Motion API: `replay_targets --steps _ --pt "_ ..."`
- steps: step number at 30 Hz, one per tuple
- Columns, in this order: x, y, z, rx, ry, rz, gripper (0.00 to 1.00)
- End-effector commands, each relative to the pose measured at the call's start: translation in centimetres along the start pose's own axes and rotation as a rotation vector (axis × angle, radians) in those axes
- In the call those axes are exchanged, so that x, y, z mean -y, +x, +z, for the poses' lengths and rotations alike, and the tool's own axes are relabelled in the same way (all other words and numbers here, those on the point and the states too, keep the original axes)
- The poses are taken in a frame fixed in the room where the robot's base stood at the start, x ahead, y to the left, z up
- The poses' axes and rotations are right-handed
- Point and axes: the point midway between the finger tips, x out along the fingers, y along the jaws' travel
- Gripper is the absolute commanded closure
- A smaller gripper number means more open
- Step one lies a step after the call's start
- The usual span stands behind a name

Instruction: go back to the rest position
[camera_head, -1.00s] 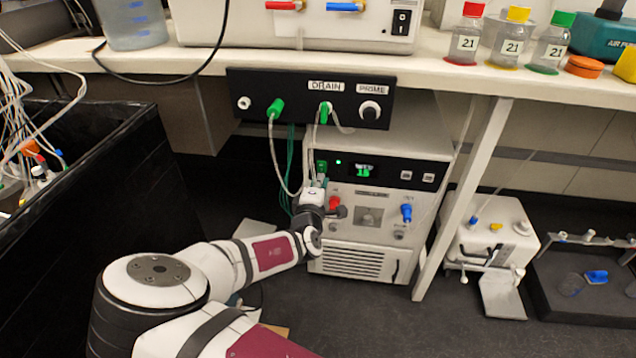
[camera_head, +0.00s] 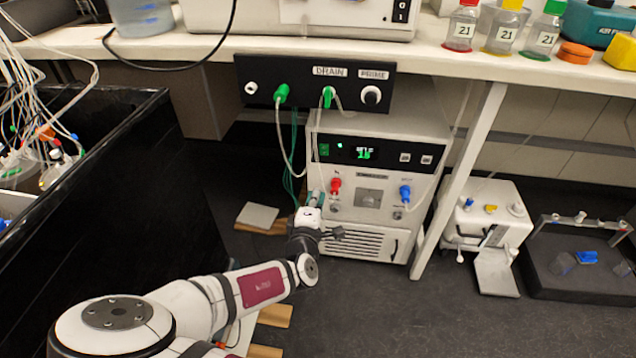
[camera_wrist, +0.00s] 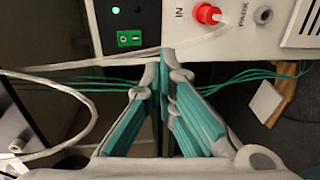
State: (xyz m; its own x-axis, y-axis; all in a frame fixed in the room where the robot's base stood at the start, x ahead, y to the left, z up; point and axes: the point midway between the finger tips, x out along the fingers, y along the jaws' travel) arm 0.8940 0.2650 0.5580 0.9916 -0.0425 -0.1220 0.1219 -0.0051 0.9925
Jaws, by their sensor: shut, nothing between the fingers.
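My gripper (camera_head: 316,196) is in front of the lower left part of the white pump unit in the head view, beside its red connector. In the wrist view my gripper (camera_wrist: 165,58) shows two teal-lined fingers, their tips together, with nothing held. The tips point at the front of the unit, below the green switch (camera_wrist: 129,38). My white arm with a dark red panel stretches from the bottom left of the head view. Whether the fingertips touch the unit cannot be told.
The pump unit (camera_head: 345,240) has a red connector (camera_head: 335,186) and a blue one (camera_head: 405,193). Tubes hang from the drain panel (camera_head: 310,86) beside my gripper. A black-walled bin (camera_head: 130,190) stands left and a white bench leg (camera_head: 458,180) right. Dark floor (camera_head: 400,310) is clear in front.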

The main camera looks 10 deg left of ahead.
Motion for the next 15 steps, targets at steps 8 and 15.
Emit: replay_targets --steps 8,15 --pt "0.28 -1.04 0.03 0.0 -0.001 0.0 1.0" --pt "0.27 -1.01 0.02 0.0 0.0 0.0 1.0"
